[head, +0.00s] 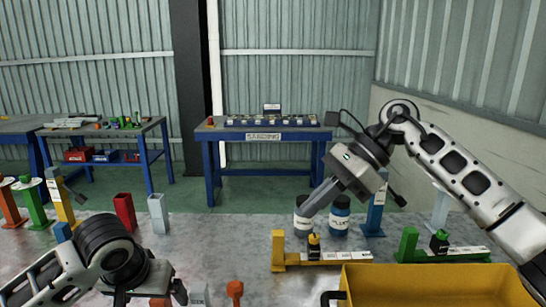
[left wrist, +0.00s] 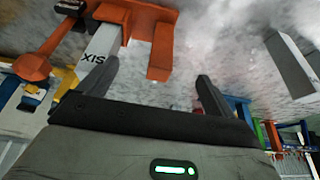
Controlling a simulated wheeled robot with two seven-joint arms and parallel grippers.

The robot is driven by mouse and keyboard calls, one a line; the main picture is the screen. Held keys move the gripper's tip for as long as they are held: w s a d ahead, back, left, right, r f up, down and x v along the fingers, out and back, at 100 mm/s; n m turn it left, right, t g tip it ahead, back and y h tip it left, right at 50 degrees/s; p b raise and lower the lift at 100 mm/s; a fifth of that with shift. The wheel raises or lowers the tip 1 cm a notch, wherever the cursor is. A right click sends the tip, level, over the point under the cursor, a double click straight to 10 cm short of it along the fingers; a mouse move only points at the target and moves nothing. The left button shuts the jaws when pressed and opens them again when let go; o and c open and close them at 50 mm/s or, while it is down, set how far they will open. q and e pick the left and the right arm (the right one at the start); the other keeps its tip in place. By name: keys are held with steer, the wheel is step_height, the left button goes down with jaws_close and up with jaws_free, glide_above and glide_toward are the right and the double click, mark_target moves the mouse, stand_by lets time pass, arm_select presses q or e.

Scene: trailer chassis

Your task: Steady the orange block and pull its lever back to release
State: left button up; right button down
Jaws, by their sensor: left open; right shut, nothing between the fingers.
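The orange block (left wrist: 162,48) shows in the left wrist view with a pale bar (left wrist: 100,48) marked "SIX" and an orange knob-ended lever (left wrist: 38,62). In the head view its orange knob (head: 235,289) stands at the bottom edge; the rest is mostly hidden or cut off. My left gripper (head: 150,296) is at the bottom left, left of the knob. Its fingers are spread in the left wrist view, with the block beyond them; contact cannot be told. My right gripper (head: 307,213) is shut and empty, pointing down by the jars, behind and right of the knob.
A yellow block (head: 278,252) and a green block (head: 408,245) carry similar bars. Two jars (head: 340,216) stand behind them. A yellow bin (head: 435,287) fills the front right. Red (head: 124,212) and grey (head: 157,214) posts stand left. The table middle is clear.

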arm_select(q)
steer(key=v, duration=1.2)
